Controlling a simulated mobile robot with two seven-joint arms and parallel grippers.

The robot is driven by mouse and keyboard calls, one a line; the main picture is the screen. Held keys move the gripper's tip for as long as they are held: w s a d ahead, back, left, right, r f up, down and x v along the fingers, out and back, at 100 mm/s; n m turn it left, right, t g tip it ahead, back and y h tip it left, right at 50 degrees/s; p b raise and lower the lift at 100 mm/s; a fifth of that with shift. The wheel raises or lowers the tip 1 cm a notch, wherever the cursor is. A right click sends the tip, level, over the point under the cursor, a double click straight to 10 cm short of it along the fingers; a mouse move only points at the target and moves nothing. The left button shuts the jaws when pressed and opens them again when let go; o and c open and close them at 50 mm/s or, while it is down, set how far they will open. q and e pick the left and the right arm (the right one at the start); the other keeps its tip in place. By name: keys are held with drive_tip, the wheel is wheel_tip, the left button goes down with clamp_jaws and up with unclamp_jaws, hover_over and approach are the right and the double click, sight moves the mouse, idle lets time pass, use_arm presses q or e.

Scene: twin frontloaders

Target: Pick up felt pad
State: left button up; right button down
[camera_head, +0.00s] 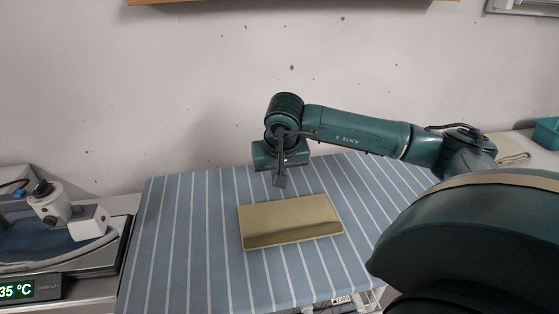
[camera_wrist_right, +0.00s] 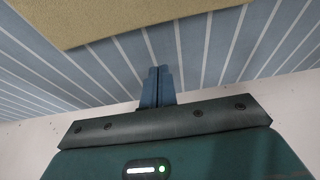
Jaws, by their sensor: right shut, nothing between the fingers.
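The felt pad (camera_head: 290,218) looks like a thick, flat, tan rectangle. It lies on the blue, white-striped cloth surface (camera_head: 180,230). In the right wrist view its tan surface (camera_wrist_right: 110,18) fills the upper left. My right gripper (camera_head: 281,180) reaches in from the right and hangs just behind the pad's far edge, pointing down. Its two fingers (camera_wrist_right: 158,85) are together with nothing between them. They appear apart from the pad; their exact height over the cloth is hard to tell. My left gripper is not in view.
A device with a green display (camera_head: 17,291) and a white unit (camera_head: 88,222) stands at the left. A folded beige cloth (camera_head: 513,150) and a teal box (camera_head: 547,132) are at the right. A pale wall (camera_head: 180,90) rises behind. The striped surface left of the pad is clear.

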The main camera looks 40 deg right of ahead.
sight(280, 197)
drive_tip(key=shift+s+a+f, duration=0.1)
drive_tip(key=shift+s+f, duration=0.05)
drive_tip(key=shift+f, duration=0.35)
drive_tip(key=s, duration=0.1)
drive_tip(key=s+a+p, duration=0.1)
drive_tip(key=shift+s+a, duration=0.2)
drive_tip(key=shift+s, duration=0.1)
drive_tip(key=shift+s+a, duration=0.1)
drive_tip(key=shift+s, duration=0.05)
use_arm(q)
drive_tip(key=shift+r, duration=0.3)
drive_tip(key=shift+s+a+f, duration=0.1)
use_arm(e)
drive_tip(key=shift+s, duration=0.1)
